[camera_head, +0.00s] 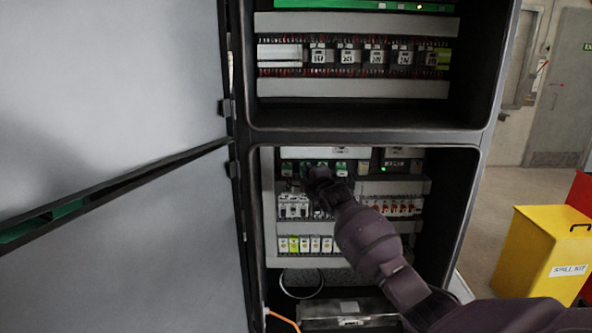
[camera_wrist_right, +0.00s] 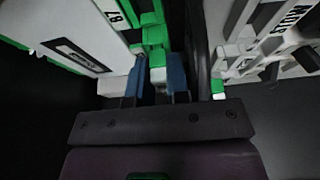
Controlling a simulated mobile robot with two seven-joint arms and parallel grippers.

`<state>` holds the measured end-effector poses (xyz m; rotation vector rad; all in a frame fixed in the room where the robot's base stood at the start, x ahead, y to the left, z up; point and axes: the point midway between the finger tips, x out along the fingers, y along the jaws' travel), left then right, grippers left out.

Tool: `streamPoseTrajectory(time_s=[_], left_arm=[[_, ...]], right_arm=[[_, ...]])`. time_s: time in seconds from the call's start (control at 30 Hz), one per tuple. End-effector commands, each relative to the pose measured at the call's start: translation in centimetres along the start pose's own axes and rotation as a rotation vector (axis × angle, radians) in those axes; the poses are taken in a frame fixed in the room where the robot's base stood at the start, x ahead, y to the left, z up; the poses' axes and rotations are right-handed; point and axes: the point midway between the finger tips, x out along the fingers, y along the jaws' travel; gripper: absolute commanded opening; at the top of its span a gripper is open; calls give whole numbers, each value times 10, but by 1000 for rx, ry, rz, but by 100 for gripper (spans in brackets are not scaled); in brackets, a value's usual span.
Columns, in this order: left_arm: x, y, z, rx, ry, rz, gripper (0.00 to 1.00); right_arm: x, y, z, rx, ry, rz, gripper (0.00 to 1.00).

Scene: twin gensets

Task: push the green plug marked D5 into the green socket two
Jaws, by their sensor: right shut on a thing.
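My right gripper (camera_head: 313,178) reaches into the lower cabinet, just below the row of green connectors (camera_head: 341,168). In the right wrist view, the two blue-padded fingers of the gripper (camera_wrist_right: 157,76) are shut on a small green plug (camera_wrist_right: 157,74). Green connector parts (camera_wrist_right: 152,36) are right in front of the plug, beside a white module marked 87 (camera_wrist_right: 95,30). I cannot tell whether the plug is seated in a socket. No D5 mark or socket number is readable. In the head view my arm hides the plug. My left gripper is not in view.
The open cabinet door (camera_head: 110,230) fills the left side. Terminal rows (camera_head: 390,208) and white-green modules (camera_head: 305,244) sit below the connectors. The cabinet's side frame (camera_head: 480,180) bounds the opening at right. A yellow spill kit bin (camera_head: 550,250) stands outside.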

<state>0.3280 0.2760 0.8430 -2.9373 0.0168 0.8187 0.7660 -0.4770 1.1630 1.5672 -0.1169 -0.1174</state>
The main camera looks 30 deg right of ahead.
Motion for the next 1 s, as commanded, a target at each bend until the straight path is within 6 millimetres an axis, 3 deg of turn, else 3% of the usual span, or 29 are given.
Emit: streamPoseTrajectory(time_s=[1.0], left_arm=[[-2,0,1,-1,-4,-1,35]], right_arm=[[3,1,1,0,0,1,0]])
